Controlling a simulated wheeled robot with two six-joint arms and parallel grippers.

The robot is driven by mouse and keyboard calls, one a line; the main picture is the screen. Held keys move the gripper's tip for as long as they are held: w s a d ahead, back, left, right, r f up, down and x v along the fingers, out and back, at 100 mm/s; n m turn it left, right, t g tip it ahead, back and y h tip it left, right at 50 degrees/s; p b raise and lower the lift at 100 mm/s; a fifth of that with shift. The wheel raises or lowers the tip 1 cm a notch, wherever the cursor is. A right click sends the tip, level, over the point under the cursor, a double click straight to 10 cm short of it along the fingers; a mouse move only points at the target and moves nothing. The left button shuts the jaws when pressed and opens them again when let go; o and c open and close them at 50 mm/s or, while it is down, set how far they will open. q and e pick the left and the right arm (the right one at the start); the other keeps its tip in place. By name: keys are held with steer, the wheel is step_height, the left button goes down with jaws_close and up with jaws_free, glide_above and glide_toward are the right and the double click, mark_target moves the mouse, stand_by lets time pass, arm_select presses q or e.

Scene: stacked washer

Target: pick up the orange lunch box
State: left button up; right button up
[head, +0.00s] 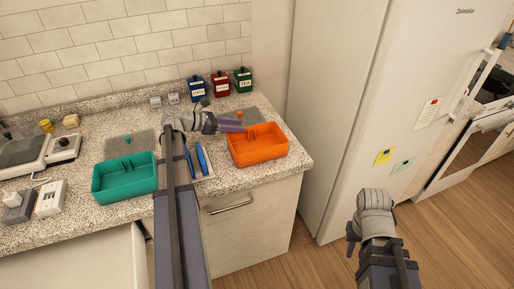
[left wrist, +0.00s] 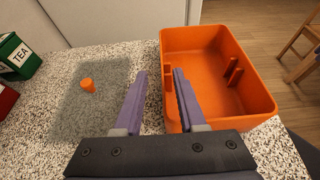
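The orange lunch box (head: 258,153) is an open rectangular tray on the right end of the counter, with small upright dividers inside. It fills the right of the left wrist view (left wrist: 245,75). My left gripper (head: 232,124) is at the box's back-left side.
A teal box (head: 125,180) and a tray with blue items (head: 203,160) stand left of the orange box. A grey mat (left wrist: 105,110) with a small orange knob (left wrist: 88,86) lies beside it. Canisters (head: 220,84) stand behind; the fridge (head: 370,100) is right.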

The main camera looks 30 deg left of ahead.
mark_target(257, 144)
arm_select(q)
steer(key=b+x, duration=0.1)
steer(key=x, duration=0.3)
steer(key=shift+w+d, duration=0.1)
steer(key=shift+d, duration=0.1)
jaws_close()
stand_by(1.2)
